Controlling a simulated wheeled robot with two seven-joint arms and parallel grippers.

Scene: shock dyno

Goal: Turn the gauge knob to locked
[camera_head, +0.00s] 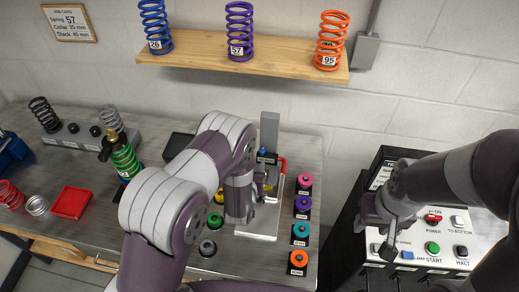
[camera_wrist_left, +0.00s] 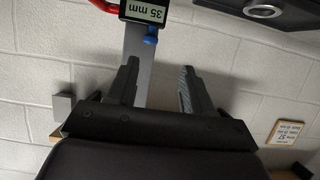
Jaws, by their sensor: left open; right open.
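The gauge shows in the left wrist view as a small dark display (camera_wrist_left: 151,11) reading 35 mm, upside down, on a grey post. A blue knob (camera_wrist_left: 151,40) sits at its edge. The blue knob also shows in the head view (camera_head: 262,151), just beyond my left arm. My left gripper (camera_wrist_left: 155,75) is open and empty, its fingers apart on either side of the post in the picture, short of the knob.
The control panel (camera_head: 445,262) with its buttons stands at the right. Several coloured knobbed pots, one purple (camera_head: 303,205), line the bench's right edge. A red tray (camera_head: 72,202) and springs are at the left. A shelf (camera_head: 270,58) holds three springs.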

